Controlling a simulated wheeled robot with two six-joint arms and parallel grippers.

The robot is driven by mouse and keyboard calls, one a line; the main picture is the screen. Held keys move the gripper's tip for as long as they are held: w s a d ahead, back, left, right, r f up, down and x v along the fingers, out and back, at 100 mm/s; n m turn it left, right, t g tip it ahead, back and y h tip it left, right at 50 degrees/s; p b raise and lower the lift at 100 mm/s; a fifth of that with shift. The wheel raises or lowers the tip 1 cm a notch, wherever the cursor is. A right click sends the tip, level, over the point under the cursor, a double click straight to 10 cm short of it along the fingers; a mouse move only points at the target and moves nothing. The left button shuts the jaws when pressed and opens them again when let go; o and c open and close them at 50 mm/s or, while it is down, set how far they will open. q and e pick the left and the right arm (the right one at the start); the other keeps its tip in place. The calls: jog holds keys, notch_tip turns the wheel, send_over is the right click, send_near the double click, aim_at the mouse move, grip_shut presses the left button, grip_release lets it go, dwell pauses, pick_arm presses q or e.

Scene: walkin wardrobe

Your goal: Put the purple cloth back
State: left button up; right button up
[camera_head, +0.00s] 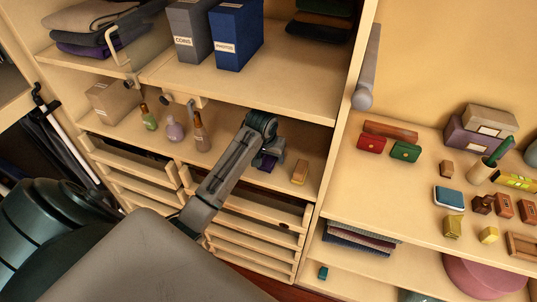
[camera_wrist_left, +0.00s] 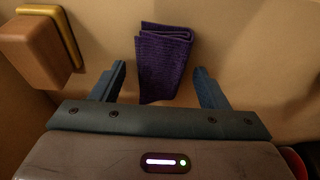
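A small folded purple cloth (camera_wrist_left: 165,60) lies on the wooden shelf surface in the left wrist view. Only a bit of the purple cloth (camera_head: 268,162) shows beyond my wrist in the head view. My left gripper (camera_wrist_left: 159,67) is open, its two blue-grey fingers apart, with the cloth ahead of and partly between them. No contact with the cloth is clear. In the head view my left gripper (camera_head: 267,152) is over the middle shelf, its fingertips mostly hidden. My right gripper is out of view.
A wooden block (camera_wrist_left: 36,48) is left of the cloth in the wrist view. Several bottles (camera_head: 175,132) and a tan box (camera_head: 112,102) stand left on the shelf. Drawers (camera_head: 255,232) lie below. Folded cloths (camera_head: 85,25), one purple, and two file boxes (camera_head: 235,35) occupy the shelf above.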

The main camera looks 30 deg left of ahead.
pick_arm(q)
jog(key=shift+s+r+b, duration=0.1)
jog(key=shift+r+b, duration=0.2)
jog(key=shift+b, duration=0.2)
jog(key=shift+s+d+r+b, duration=0.1)
jog(key=shift+s+r+b, duration=0.1)
jog(key=shift+s+b, duration=0.15)
jog(key=s+d+b, duration=0.1)
jog(key=s, duration=0.2)
jog(key=s+b, duration=0.1)
jog(key=s, duration=0.3)
jog(key=s+d+b, duration=0.1)
jog(key=s, duration=0.3)
jog(key=shift+s+d+r, duration=0.1)
jog(key=shift+d+r, duration=0.05)
jog(key=shift+d, duration=0.15)
